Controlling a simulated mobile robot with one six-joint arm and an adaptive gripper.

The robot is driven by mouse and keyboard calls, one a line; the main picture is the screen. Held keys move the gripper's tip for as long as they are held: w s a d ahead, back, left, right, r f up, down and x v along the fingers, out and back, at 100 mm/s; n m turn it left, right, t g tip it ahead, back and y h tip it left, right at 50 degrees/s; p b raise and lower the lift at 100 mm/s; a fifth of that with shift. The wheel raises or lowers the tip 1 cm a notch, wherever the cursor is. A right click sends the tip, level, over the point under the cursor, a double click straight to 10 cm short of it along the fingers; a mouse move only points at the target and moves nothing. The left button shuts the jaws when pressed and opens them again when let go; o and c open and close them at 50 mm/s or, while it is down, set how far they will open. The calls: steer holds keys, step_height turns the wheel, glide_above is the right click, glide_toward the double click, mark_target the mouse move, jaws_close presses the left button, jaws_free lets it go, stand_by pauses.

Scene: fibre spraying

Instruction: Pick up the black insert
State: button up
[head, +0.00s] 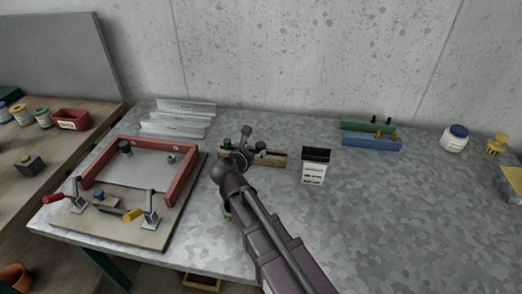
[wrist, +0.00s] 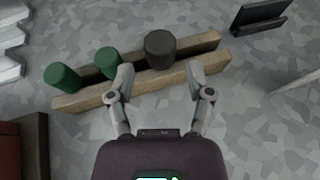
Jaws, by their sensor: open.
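The black insert (wrist: 160,46) is a short dark cylinder standing in a wooden rack (wrist: 150,88), seen in the wrist view. My gripper (wrist: 159,70) is open, with one finger on each side of the insert's line and the fingertips just short of it in the picture. I cannot tell the height gap. Two green inserts (wrist: 108,62) (wrist: 62,77) stand to the left in the same rack. In the head view my gripper (head: 251,142) is over the rack (head: 274,158) and largely hides the black insert. A green insert (head: 228,144) shows beside it.
A black-topped white box (head: 314,168) stands right of the rack. Green and blue racks (head: 371,142) are farther right.

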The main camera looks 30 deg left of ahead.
mark_target(258, 147)
steer(key=shift+w, duration=0.1)
steer(key=shift+b+x, duration=0.85)
steer(key=shift+x, duration=1.7)
steer(key=shift+r, duration=0.1)
jaws_close()
